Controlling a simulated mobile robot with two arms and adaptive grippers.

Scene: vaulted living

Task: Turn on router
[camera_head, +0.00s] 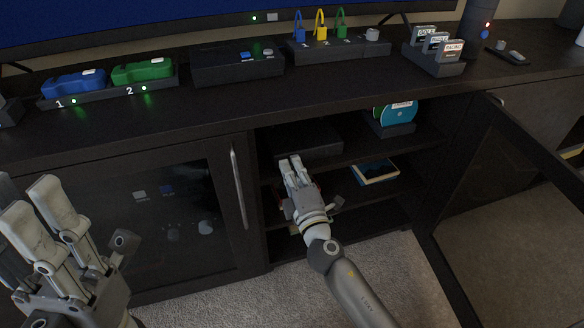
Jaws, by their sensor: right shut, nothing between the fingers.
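A flat dark box (318,136), which may be the router, lies on the upper shelf inside the open cabinet bay. No lit light shows on it, and its lower front is partly hidden by my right gripper. My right gripper (291,160) is shut and empty, its fingertips at the front of this box. I cannot tell whether they touch it. My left gripper (36,198) is at the lower left, in front of the closed glass door and away from the box. Its fingers lie close together, and I cannot tell whether they are open.
The right cabinet door (541,135) stands open; the left glass door (180,205) is closed. A disc holder (393,128) and books (375,171) are inside the bay. On top are blue (74,84) and green (142,70) devices, colored padlocks, and a dark speaker-like unit (480,32).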

